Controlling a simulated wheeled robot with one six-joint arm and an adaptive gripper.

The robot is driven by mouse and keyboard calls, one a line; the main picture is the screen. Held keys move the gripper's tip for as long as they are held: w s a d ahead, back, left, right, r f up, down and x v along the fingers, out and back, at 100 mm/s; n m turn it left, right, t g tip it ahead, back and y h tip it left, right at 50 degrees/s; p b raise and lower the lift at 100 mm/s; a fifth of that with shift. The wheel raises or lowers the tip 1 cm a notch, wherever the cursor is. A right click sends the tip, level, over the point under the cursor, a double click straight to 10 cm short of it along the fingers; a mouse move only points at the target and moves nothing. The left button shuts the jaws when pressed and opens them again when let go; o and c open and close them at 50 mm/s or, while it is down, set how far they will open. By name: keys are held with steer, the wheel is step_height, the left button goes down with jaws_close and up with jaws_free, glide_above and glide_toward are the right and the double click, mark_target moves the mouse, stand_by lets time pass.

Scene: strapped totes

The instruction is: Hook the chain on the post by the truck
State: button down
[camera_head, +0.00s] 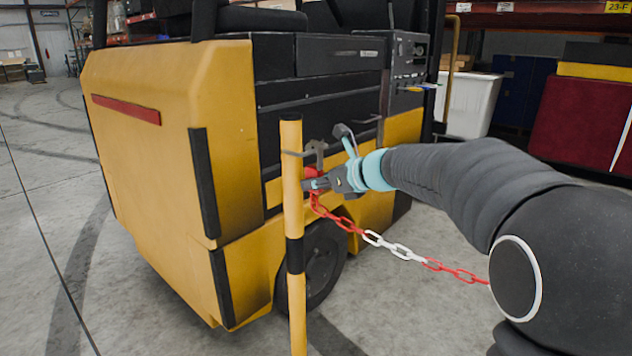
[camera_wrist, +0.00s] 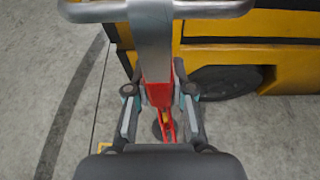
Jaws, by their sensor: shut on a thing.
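The post (camera_head: 291,220) is an upright yellow pole with a black band, close beside the truck (camera_head: 170,130). My gripper (camera_head: 318,182), right by the post's upper part, is shut on the red end piece of the chain (camera_head: 340,222). In the wrist view the red piece (camera_wrist: 158,95) sits between the two fingers (camera_wrist: 160,112), with a grey strip and crossbar (camera_wrist: 152,40) above it. A grey hook-like part (camera_head: 316,152) stands above the gripper, beside the post. Whether it touches or catches the post, I cannot tell. The red-and-white chain sags to the lower right, behind my arm.
The yellow truck stands just behind the post, its wheel (camera_head: 318,262) low behind the chain. A white bin (camera_head: 470,104) and a dark red box (camera_head: 580,125) stand at the back right. The concrete floor is clear at left and front.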

stand_by(0.3)
steer(key=c, duration=0.9)
jaws_free()
steer(key=v, duration=1.2)
steer(key=s+d+f+n+g+h, duration=0.35)
steer(key=s+f+n, duration=0.45)
steer(key=f+n, duration=0.35)
steer(key=shift+s+d+f+n+t+h+p, duration=0.3)
steer(key=shift+s+d+f+n+h, duration=0.65)
steer(key=shift+s+n, duration=2.15)
steer(key=shift+s+d+f+n+t+h+p, duration=0.1)
steer(key=shift+s+d+f+n+h+p, duration=0.3)
steer(key=shift+s+d+n+h, duration=2.7)
steer(key=shift+s+a+f+n+t+y+p, duration=0.15)
steer(key=shift+s+a+f+n+y+p, duration=0.4)
steer(key=shift+s, duration=4.85)
